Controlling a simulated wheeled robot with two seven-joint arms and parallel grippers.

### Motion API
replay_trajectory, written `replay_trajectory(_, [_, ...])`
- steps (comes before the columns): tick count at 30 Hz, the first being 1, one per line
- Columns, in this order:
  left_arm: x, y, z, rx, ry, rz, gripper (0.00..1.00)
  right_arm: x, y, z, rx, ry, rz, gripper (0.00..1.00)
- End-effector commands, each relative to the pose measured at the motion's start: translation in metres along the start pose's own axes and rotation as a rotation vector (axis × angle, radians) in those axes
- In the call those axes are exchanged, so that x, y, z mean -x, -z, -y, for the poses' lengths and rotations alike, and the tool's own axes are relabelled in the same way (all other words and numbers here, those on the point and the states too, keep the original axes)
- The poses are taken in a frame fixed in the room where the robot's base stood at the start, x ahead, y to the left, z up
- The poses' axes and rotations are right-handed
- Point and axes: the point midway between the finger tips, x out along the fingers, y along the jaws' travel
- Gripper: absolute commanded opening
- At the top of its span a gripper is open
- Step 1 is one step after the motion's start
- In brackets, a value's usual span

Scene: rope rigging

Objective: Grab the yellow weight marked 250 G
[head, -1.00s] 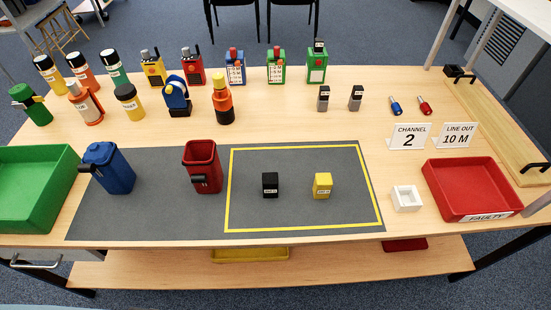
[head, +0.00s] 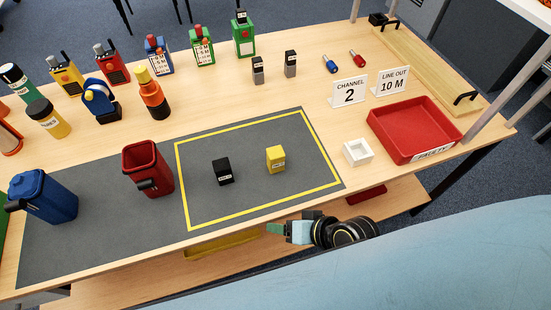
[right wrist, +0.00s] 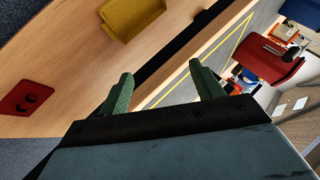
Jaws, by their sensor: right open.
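The yellow weight (head: 275,159) stands upright on the grey mat inside the yellow outline, with a small pale label on its front too small to read. A black weight (head: 222,172) stands to its left in the same outline. My right gripper (head: 272,229) is at the front table edge in the head view, in front of the yellow weight and apart from it. In the right wrist view its two green fingers (right wrist: 160,90) are spread with nothing between them. The weights cannot be made out in that view. My left gripper is not in view.
A red bin (head: 148,168) stands left of the outline, and a white square cup (head: 358,152) to the right. A red tray marked FAULTY (head: 405,128) is farther right. A yellow tray (right wrist: 130,15) sits on the lower shelf. The mat around the weights is clear.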

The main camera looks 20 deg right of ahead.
Motion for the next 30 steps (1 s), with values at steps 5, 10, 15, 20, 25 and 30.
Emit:
replay_trajectory(5, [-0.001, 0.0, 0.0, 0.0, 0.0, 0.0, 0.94, 0.039, 0.03, 0.064, -0.064, 0.178, -0.061, 0.65])
replay_trajectory(10, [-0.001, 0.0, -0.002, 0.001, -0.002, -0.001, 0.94, 0.055, 0.057, 0.112, -0.325, 0.428, -0.15, 0.65])
replay_trajectory(15, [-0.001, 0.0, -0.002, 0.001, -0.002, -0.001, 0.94, 0.067, 0.09, 0.135, -0.713, 0.666, -0.237, 0.65])
replay_trajectory(20, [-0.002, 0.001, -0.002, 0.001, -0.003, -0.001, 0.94, 0.075, 0.124, 0.123, -1.242, 0.864, -0.313, 0.65])
replay_trajectory(25, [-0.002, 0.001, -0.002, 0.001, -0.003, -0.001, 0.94, 0.062, 0.134, 0.079, -1.846, 0.941, -0.382, 0.65])
replay_trajectory(30, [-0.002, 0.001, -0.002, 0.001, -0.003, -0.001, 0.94, 0.041, 0.117, 0.041, -2.279, 0.89, -0.442, 0.65])
